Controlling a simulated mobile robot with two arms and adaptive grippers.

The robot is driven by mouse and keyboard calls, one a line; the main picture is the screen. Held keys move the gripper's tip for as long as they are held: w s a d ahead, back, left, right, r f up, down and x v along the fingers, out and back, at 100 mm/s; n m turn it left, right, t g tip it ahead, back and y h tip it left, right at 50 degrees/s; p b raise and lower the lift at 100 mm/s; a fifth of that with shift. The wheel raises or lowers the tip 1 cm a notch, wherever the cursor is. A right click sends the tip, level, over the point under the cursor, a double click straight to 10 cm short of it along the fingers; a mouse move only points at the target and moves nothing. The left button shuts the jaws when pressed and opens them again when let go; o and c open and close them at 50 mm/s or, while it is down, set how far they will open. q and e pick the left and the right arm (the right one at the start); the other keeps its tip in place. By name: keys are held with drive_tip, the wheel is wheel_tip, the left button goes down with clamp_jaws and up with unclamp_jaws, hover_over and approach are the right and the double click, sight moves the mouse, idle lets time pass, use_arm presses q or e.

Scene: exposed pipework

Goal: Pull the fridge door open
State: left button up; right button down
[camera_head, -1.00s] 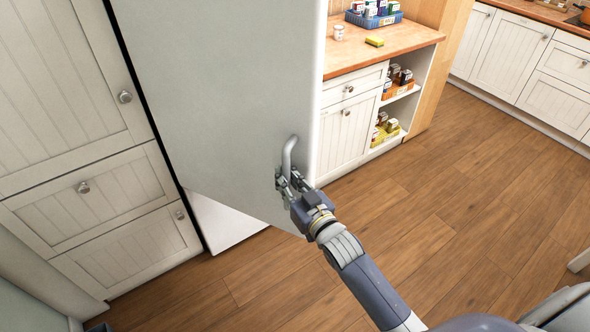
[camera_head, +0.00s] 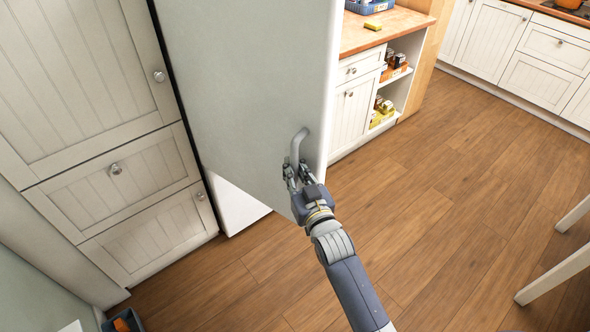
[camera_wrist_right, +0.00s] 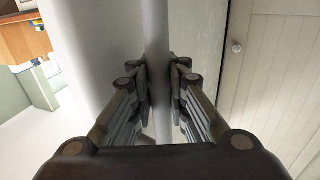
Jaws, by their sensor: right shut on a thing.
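The fridge door (camera_head: 245,95) is a tall pale grey-green panel in the head view, standing ajar with a white part of the fridge (camera_head: 236,205) showing below and behind its lower edge. Its grey bar handle (camera_head: 297,146) is near the door's right edge. My right gripper (camera_head: 292,174) is shut on the lower part of the handle. In the right wrist view, the handle (camera_wrist_right: 157,50) runs upright between the two fingers (camera_wrist_right: 160,85). My left gripper is in neither view.
White panelled cabinets (camera_head: 115,110) stand left of the fridge. A wooden-topped counter (camera_head: 385,30) with open shelves is behind the door on the right. White furniture legs (camera_head: 555,270) stand at the right edge. The wooden floor (camera_head: 430,190) between is clear.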

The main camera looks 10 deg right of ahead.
drive_tip(key=c, duration=1.9)
unclamp_jaws()
drive_tip(key=shift+d+f, duration=0.3)
drive_tip(key=shift+f, duration=0.15)
drive_tip(key=o, duration=0.4)
drive_tip(key=shift+s+d+r, duration=0.15)
drive_tip(key=shift+s, duration=0.05)
drive_tip(key=shift+c, duration=0.2)
drive_tip(key=shift+r, duration=0.25)
drive_tip(key=shift+s, duration=0.25)
drive_tip(key=s+d, duration=0.2)
drive_tip(key=s, duration=0.9)
drive_tip(key=shift+s, duration=0.3)
drive_tip(key=shift+c, duration=0.5)
